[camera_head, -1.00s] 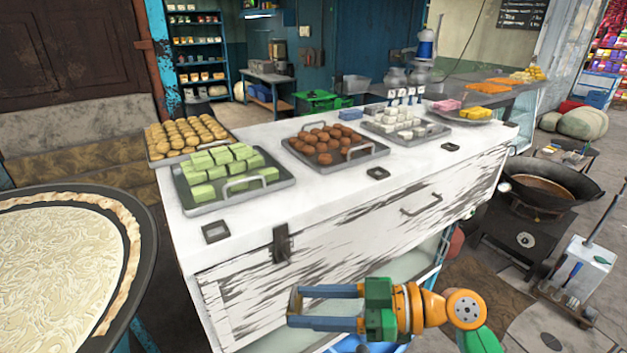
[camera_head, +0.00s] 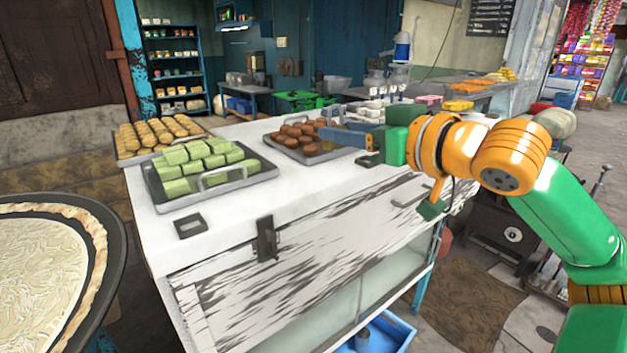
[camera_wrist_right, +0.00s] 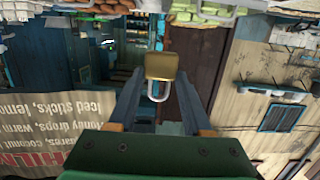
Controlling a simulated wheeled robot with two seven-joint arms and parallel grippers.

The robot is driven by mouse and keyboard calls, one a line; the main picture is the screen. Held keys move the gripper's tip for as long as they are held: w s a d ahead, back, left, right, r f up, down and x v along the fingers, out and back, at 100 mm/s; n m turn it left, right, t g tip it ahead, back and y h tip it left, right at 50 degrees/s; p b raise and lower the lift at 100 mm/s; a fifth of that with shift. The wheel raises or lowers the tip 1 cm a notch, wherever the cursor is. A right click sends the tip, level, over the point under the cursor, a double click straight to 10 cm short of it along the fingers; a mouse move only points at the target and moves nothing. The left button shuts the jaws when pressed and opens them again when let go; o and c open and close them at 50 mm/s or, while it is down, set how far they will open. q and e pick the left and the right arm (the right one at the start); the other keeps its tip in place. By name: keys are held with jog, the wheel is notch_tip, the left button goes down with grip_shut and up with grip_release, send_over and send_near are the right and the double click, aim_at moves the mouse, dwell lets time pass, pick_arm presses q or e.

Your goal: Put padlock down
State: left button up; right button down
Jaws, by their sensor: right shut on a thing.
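My right gripper (camera_head: 328,135) reaches in from the right over the white counter (camera_head: 290,205), near the tray of brown balls. In the right wrist view its fingers (camera_wrist_right: 160,80) are shut on a padlock with a brass body (camera_wrist_right: 162,66) and a silver shackle (camera_wrist_right: 155,93). The shackle points back toward the palm. My left gripper is not in view.
Trays of green cubes (camera_head: 225,187), brown balls (camera_head: 345,151) and yellow pastries (camera_head: 120,150) stand on the counter. A dark latch (camera_head: 265,240) hangs at its front edge, near a small dark square (camera_head: 190,225). The front left top is mostly bare.

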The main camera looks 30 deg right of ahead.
jog(key=w+d+f+p, duration=0.1)
jog(key=w+p, duration=0.3)
jog(key=w, duration=0.2)
jog(key=p, duration=0.1)
send_over(318, 187)
notch_tip(318, 187, down, 8)
jog(key=shift+r, duration=0.15)
notch_tip(318, 187, down, 3)
jog(key=shift+r+p, duration=0.1)
jog(key=shift+p, duration=0.45)
jog(key=shift+f, duration=0.35)
jog(key=shift+f, duration=0.1)
jog(key=shift+c, duration=1.7)
grip_release()
